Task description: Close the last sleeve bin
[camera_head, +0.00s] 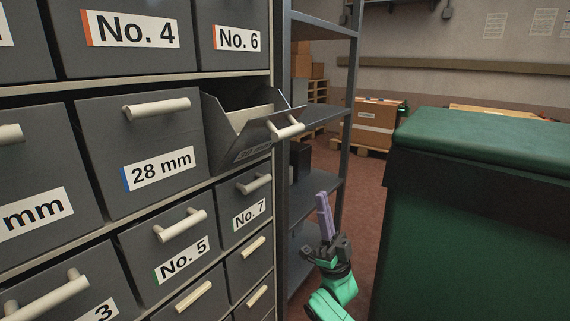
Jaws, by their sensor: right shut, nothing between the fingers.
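One grey bin (232,138) in the cabinet stands tipped open, at the right end of the row with the "28 mm" bin (150,160). Its front leans out, its white handle (287,130) sticks out to the right, and its label is too foreshortened to read. The other bins in view, such as "No. 7" (245,210) and "No. 5" (175,250), look closed. My right gripper (324,207) is below and to the right of the open bin, apart from it, pointing up. Its purple fingers are shut with nothing between them. My left gripper is not in view.
A grey metal shelf rack (348,110) stands just right of the cabinet, behind my right gripper. A large green container (480,220) fills the right side. Boxes on a pallet (376,125) stand farther back. Reddish floor shows between rack and container.

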